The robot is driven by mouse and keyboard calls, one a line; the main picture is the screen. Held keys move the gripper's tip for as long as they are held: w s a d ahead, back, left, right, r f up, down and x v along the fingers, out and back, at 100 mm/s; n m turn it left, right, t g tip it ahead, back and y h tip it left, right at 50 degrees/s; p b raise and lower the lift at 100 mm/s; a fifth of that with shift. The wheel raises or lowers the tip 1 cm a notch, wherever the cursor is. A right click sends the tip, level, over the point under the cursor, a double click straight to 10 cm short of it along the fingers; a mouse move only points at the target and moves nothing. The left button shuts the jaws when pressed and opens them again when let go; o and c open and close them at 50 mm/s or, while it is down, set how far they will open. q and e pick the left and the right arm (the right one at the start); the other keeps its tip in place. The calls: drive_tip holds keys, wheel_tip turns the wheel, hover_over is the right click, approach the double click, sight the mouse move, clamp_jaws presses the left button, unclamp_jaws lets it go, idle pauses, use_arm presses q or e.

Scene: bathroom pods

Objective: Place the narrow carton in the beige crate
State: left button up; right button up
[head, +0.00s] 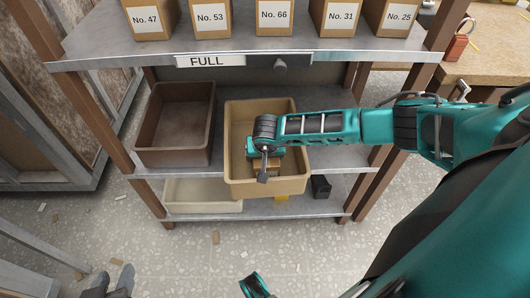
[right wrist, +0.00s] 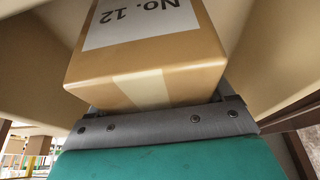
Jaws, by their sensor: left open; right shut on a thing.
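The narrow carton (right wrist: 150,75), brown with a "No. 12" label and pale tape, fills the middle of the right wrist view. My right gripper (head: 264,168) is shut on it, and its metal jaw edge lies against the carton. The beige crate (head: 236,120) stands on the middle shelf in the head view. My right gripper reaches down inside its walls, and the gripper mostly hides the carton there. I cannot tell whether the carton touches the crate floor. My left gripper (head: 114,276) is open and low at the bottom left, away from the shelf.
A brown crate (head: 145,148) stands left of the beige one. A pale bin (head: 205,197) and a small black item (head: 320,186) are on the bottom shelf. Several numbered cartons line the top shelf (head: 100,52), above a "FULL" sign (head: 210,61). Scraps litter the floor.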

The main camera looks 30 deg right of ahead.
drive_tip(key=shift+f, duration=0.15)
drive_tip(key=o, duration=1.3)
drive_tip(key=shift+c, duration=0.2)
